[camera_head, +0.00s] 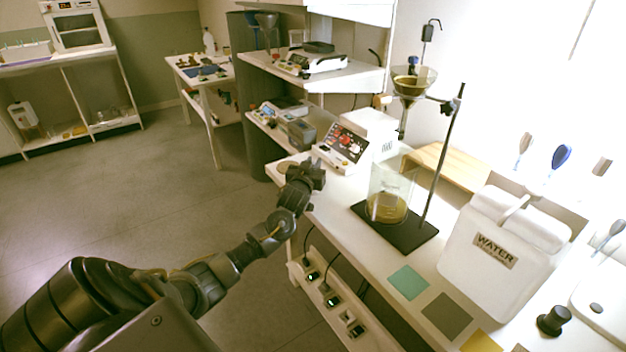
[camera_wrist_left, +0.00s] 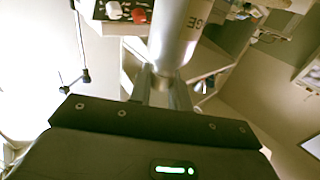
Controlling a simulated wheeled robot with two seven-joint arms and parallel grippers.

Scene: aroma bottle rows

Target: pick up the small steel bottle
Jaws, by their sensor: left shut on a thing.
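The small steel bottle (camera_wrist_left: 178,35) is a shiny metal cylinder with part of some lettering on its side in the left wrist view. My left gripper (camera_wrist_left: 163,85) is shut on its narrower lower part. In the head view my left gripper (camera_head: 312,176) is at the left edge of the white bench, near the control panel box. The bottle cannot be made out there, being hidden by or lost against the dark gripper. My right gripper is not in view.
A glass beaker (camera_head: 390,207) with yellowish liquid stands on a black stand base (camera_head: 418,241), right of my gripper. A white water container (camera_head: 500,258) is farther right. A green square (camera_head: 408,282) and an olive square (camera_head: 446,315) lie bare on the bench (camera_head: 345,232). Open floor lies left.

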